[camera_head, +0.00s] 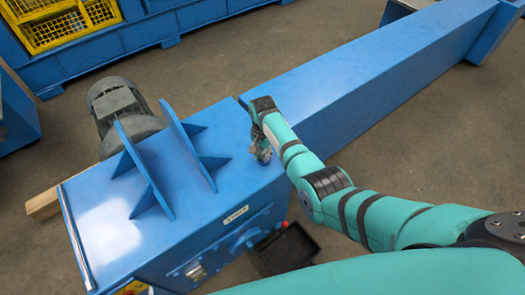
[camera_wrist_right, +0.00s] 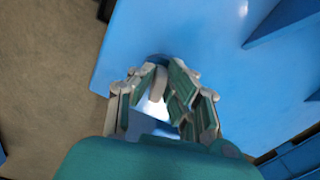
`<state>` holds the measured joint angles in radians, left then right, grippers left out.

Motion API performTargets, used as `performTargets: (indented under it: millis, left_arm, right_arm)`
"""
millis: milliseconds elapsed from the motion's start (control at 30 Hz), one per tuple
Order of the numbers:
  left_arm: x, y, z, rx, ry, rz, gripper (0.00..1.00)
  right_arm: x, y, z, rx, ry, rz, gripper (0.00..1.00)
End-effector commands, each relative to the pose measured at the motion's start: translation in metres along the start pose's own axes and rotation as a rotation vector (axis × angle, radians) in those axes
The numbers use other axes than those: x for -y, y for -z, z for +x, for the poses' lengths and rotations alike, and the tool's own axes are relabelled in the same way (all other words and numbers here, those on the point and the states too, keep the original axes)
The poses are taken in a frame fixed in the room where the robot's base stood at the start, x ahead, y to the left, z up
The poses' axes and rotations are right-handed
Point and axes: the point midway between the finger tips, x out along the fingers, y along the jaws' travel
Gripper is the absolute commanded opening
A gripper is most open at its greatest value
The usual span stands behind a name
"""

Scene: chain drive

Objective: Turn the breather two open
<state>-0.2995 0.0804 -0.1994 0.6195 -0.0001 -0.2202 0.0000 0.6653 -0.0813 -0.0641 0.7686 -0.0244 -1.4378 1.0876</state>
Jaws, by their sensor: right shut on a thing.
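My right gripper (camera_head: 262,152) reaches down to the top of the blue drive housing (camera_head: 105,225), near its right end beside the long blue beam. In the right wrist view the gripper's fingers (camera_wrist_right: 165,92) are closed around a small pale part (camera_wrist_right: 157,84), probably the breather, at the housing's top. The fingers cover most of it, so its handle angle and any label on it cannot be made out. In the head view the gripper hides it. My left gripper is not in view.
Two upright blue fins (camera_head: 143,170) stand on the housing, left of my right gripper. A grey motor (camera_head: 118,108) sits behind them. The long blue beam (camera_head: 370,75) runs to the back right. A black tray (camera_head: 285,250) lies in front.

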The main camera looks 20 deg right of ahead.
Motion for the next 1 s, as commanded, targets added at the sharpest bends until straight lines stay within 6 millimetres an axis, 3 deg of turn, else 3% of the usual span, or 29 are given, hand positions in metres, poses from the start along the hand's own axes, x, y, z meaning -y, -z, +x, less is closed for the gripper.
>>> performTargets:
  millis: [400,1000]
  left_arm:
    - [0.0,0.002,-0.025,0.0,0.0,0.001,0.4]
    - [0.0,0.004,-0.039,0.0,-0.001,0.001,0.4]
  right_arm:
    - [-0.004,0.001,-0.002,0.001,-0.003,-0.392,0.0]
    - [-0.007,0.004,0.0,0.0,-0.002,-0.962,0.0]
